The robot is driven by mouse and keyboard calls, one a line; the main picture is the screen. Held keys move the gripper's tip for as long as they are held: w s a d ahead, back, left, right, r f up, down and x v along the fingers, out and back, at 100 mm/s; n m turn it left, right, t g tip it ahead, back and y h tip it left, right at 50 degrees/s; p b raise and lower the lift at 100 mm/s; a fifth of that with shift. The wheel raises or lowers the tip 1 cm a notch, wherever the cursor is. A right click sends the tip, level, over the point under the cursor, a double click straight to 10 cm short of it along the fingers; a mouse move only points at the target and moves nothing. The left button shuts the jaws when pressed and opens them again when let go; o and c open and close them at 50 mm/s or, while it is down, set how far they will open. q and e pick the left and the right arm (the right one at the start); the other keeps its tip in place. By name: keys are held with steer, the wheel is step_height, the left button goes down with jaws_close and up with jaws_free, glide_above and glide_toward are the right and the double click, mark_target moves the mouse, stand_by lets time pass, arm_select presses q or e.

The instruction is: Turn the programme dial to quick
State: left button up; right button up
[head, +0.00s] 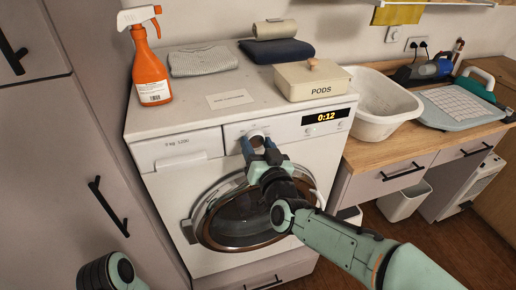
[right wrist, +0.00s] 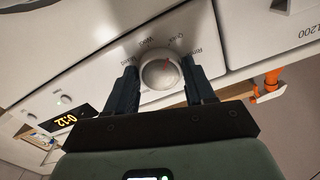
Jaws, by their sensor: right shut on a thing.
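The washing machine (head: 230,150) has a pale round programme dial (head: 257,135) on its front panel. My right gripper (head: 258,147) is shut on the dial, with one finger on each side of it. In the right wrist view the dial (right wrist: 161,73) sits between the dark fingertips and bears a small red mark at its upper right. Printed labels surround the dial, and Quick and Rinse read near its top right. The mark points up and right, towards the Quick label; its exact alignment is hard to tell. My left gripper is out of view.
The display (head: 325,117) reads 0:12. An orange spray bottle (head: 152,75), folded cloths (head: 203,60) and a PODS box (head: 312,82) stand on the machine. The round door (head: 235,215) is below my right gripper. A white basin (head: 380,105) is at right.

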steer(key=o, duration=1)
steer(key=shift+o, duration=0.2)
steer(key=v, duration=1.3)
steer(key=shift+s, duration=0.2)
steer(key=shift+d, duration=0.1)
